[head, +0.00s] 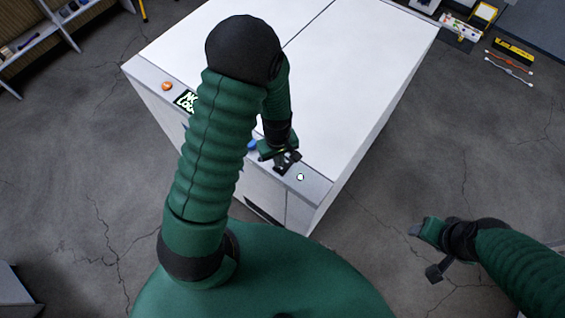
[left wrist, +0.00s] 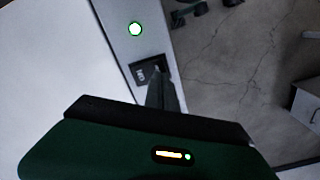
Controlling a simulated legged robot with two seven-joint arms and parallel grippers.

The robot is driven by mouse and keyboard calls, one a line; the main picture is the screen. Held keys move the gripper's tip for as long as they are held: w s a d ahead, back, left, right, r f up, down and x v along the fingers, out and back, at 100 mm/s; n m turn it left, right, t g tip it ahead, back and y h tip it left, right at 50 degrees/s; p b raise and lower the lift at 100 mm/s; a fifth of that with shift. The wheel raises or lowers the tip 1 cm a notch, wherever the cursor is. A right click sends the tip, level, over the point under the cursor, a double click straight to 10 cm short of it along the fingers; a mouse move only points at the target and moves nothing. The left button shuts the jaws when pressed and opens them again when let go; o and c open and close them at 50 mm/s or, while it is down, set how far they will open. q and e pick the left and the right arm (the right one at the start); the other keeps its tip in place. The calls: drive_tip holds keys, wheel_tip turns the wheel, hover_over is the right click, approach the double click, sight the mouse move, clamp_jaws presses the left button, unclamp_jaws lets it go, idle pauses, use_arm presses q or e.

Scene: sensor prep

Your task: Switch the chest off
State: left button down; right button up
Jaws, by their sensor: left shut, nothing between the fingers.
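The chest (head: 350,70) is a large white box with a grey strip along its near top edge. A small dark switch (left wrist: 142,74) with white marking sits beside the light. My left gripper (head: 288,161) is shut and empty, above the strip just left of the light. In the left wrist view its fingertips (left wrist: 157,76) overlap the switch and hide part of it; I cannot tell whether they touch. My right gripper (head: 425,250) is open and empty, right of the chest.
An orange knob (head: 167,86) and a black-and-white label (head: 185,101) are on the strip's left part. Shelves (head: 35,38) stand at the upper left. Cracked grey floor lies open at right.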

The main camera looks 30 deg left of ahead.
use_arm(q)
drive_tip(key=shift+a, duration=0.1)
drive_tip(key=shift+d+f, duration=0.2)
drive_tip(key=shift+d, duration=0.65)
drive_tip(key=shift+a+f+b, duration=0.45)
drive_tip(key=shift+a, duration=0.25)
drive_tip(key=shift+d+f, duration=0.2)
drive_tip(key=shift+d, duration=0.3)
drive_tip(key=r+p, duration=0.2)
drive_tip(key=r, duration=0.1)
drive_tip(key=shift+a+p, duration=0.3)
drive_tip(key=shift+a, duration=0.05)
drive_tip(key=r+p, duration=0.2)
drive_tip(key=r, duration=0.1)
drive_tip(key=r+p, duration=0.1)
drive_tip(key=shift+d+r+p, duration=0.15)
drive_tip(key=shift+d+p, duration=0.1)
drive_tip(key=shift+p, duration=0.05)
use_arm(e)
drive_tip(key=r, duration=0.5)
drive_tip(key=shift+d, duration=0.3)
use_arm(q)
drive_tip(key=shift+a, duration=0.15)
use_arm(e)
drive_tip(key=shift+a, duration=0.15)
